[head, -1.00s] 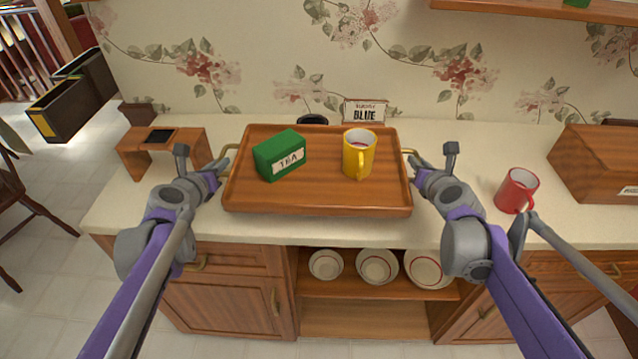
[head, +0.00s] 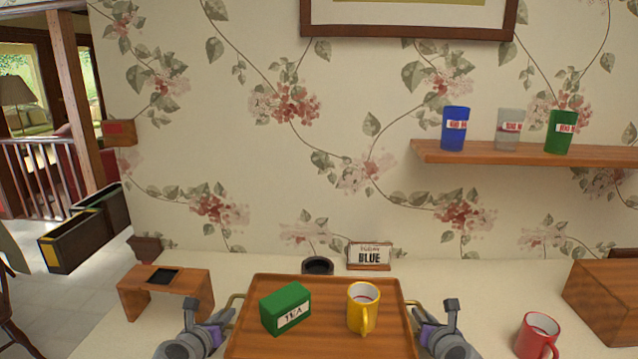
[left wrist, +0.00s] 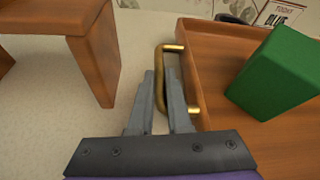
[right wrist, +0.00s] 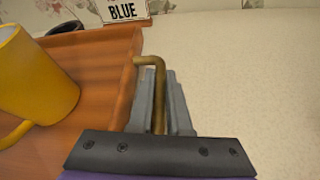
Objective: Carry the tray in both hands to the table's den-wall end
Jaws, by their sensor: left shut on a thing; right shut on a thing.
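The wooden tray (head: 320,284) is on the cream counter, its near part cut off by the bottom of the head view. It bears a green tea box (head: 286,308) on the left and a yellow mug (head: 363,308) with dark liquid on the right. My left gripper (head: 229,312) is shut on the tray's left brass handle, which also shows in the left wrist view (left wrist: 161,72). My right gripper (head: 414,312) is shut on the right brass handle, seen in the right wrist view (right wrist: 158,88). I cannot tell whether the tray touches the counter.
A small wooden stand (head: 190,283) with a dark inset is left of the tray. A dark round pot (head: 317,266) and a "BLUE" sign (head: 369,257) stand close behind it. A red mug (head: 538,336) and a wooden box (head: 606,300) are to the right. Cups line the shelf (head: 530,153).

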